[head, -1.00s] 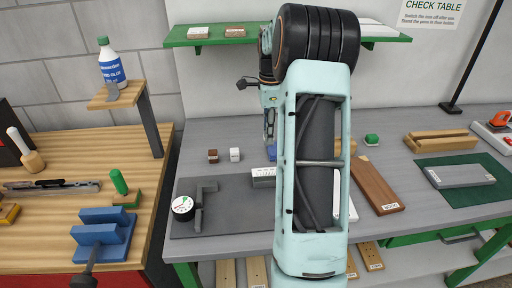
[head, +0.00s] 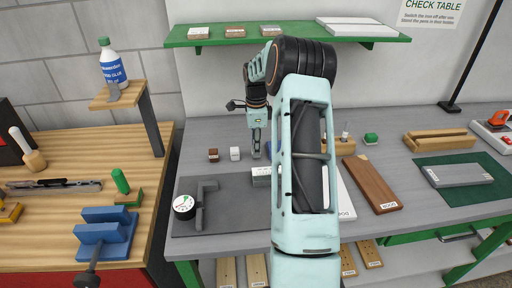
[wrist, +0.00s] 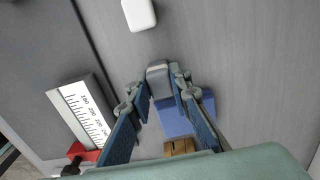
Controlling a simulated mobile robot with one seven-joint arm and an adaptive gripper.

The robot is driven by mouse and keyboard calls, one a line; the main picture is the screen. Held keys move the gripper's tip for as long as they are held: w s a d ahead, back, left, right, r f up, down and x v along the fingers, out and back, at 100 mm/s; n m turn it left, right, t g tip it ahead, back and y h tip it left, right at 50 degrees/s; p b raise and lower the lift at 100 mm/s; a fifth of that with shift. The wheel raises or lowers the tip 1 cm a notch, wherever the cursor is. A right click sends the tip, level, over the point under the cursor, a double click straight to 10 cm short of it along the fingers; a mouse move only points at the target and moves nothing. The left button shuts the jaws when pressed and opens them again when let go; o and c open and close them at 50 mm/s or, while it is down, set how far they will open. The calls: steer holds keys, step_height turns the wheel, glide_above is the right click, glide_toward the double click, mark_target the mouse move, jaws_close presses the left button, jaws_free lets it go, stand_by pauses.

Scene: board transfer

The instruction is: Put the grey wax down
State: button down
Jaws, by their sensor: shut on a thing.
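The grey wax (wrist: 158,78) is a small block between the fingertips of my gripper (wrist: 163,90) in the wrist view. My gripper (head: 256,148) is shut on it. In the head view the gripper points down at the back of the grey table, with the wax low at its tips, just right of a white block (head: 235,153). I cannot tell whether the wax touches the table. A blue block (wrist: 180,118) shows close beside the fingers in the wrist view, partly hidden by them.
A brown block (head: 213,155) stands left of the white one. A white ruled gauge block (wrist: 85,115) lies near the gripper; a dark mat (head: 240,215) with a dial (head: 184,207) is in front. A green shelf (head: 290,40) hangs above.

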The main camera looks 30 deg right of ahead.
steer(key=shift+f, duration=0.1)
steer(key=c, duration=2.2)
jaws_free()
steer(key=shift+f, duration=0.1)
steer(key=shift+c, duration=0.2)
steer(key=o, duration=0.5)
step_height(320, 180, up, 12)
steer(key=shift+r, duration=0.2)
steer(key=shift+a, duration=0.1)
